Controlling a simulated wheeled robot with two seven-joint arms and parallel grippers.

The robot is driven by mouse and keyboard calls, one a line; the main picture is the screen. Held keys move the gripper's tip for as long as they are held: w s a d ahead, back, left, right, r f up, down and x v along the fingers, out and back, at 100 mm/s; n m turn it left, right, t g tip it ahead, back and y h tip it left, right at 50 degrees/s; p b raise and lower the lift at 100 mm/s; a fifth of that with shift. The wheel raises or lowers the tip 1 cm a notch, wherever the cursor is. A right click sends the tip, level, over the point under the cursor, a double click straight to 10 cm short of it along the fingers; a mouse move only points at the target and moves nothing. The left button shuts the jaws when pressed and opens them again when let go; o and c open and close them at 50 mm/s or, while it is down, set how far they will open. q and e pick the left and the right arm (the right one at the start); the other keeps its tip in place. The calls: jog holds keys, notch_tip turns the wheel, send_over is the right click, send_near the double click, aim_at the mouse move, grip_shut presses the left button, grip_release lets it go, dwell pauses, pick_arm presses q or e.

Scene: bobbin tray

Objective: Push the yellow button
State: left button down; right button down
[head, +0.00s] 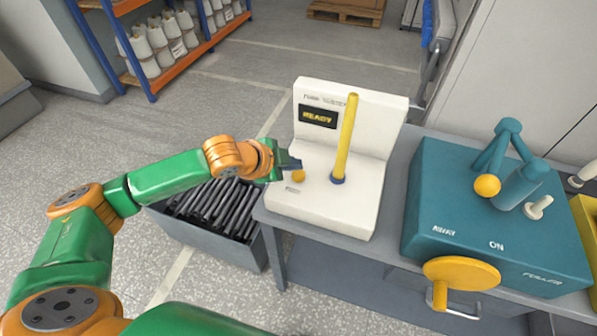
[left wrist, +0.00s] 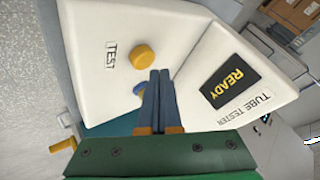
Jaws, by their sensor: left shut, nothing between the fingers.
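The yellow button (head: 298,176) is a small round knob on the base of the white tube tester (head: 335,205), beside a small label. In the left wrist view the yellow button (left wrist: 143,56) shows whole, next to the label TEST. My left gripper (head: 290,163) is shut and empty, just behind and above the button in the head view. In the left wrist view its closed fingertips (left wrist: 160,75) appear just beside the button; I cannot tell whether they touch it. My right gripper is not in view.
A yellow tube (head: 347,135) stands upright on the tester, right of the button. The tester's display (head: 318,116) reads READY. A teal machine (head: 490,240) with a yellow wheel stands to the right. A grey bin (head: 210,233) of dark rods is left of the table.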

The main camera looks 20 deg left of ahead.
aim_at(294, 175)
pick_arm(q)
jog(key=shift+f, duration=0.15)
dwell(0.3)
jog(key=shift+f, duration=0.25)
jog(key=shift+f, duration=0.55)
dwell(0.6)
jog(key=shift+r+p, duration=1)
jog(key=shift+p, duration=0.1)
notch_tip(294, 175, up, 5)
jog(key=p, duration=0.6)
